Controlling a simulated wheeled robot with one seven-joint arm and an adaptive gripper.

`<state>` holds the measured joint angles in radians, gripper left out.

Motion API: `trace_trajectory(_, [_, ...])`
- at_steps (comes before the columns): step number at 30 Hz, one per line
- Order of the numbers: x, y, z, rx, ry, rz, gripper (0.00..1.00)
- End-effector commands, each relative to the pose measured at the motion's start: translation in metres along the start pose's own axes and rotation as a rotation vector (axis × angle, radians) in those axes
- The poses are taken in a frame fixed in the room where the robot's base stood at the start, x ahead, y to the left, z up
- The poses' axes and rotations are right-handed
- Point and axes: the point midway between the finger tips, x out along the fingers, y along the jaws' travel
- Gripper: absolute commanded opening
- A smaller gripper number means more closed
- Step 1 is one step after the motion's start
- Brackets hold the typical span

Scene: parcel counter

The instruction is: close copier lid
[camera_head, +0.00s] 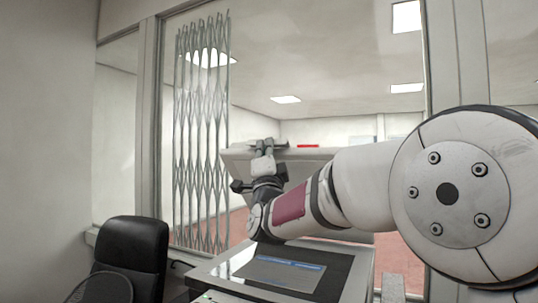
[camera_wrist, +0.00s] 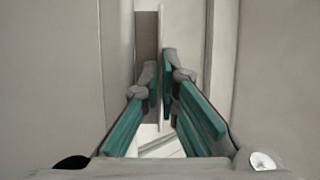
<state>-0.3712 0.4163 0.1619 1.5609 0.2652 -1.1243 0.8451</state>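The copier (camera_head: 222,270) stands low in the middle of the head view, with a dark top surface showing blue patches. A pale raised slab (camera_head: 318,154), which looks like its lid, stands behind my gripper (camera_head: 264,146). My gripper points upward in front of the slab's left part and overlaps it in the picture. In the wrist view, the teal-padded fingers of my gripper (camera_wrist: 160,78) come nearly together, with only a narrow gap. A thin pale upright strip (camera_wrist: 161,30) lines up with that gap. Whether it is held, or touched, I cannot tell.
A black office chair (camera_head: 135,245) stands at the lower left. A folding metal lattice (camera_head: 202,140) hangs by the window frame behind. A small red item (camera_head: 307,146) shows beyond the slab. My arm covers much of the right side.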

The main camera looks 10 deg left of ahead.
Motion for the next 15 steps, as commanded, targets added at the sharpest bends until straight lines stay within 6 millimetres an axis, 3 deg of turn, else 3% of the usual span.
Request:
trace_trajectory(1, [-0.009, 0.009, 0.004, -0.008, 0.000, -0.018, 0.00])
trace_trajectory(15, [-0.084, 0.021, 0.035, -0.031, 0.000, -0.081, 0.00])
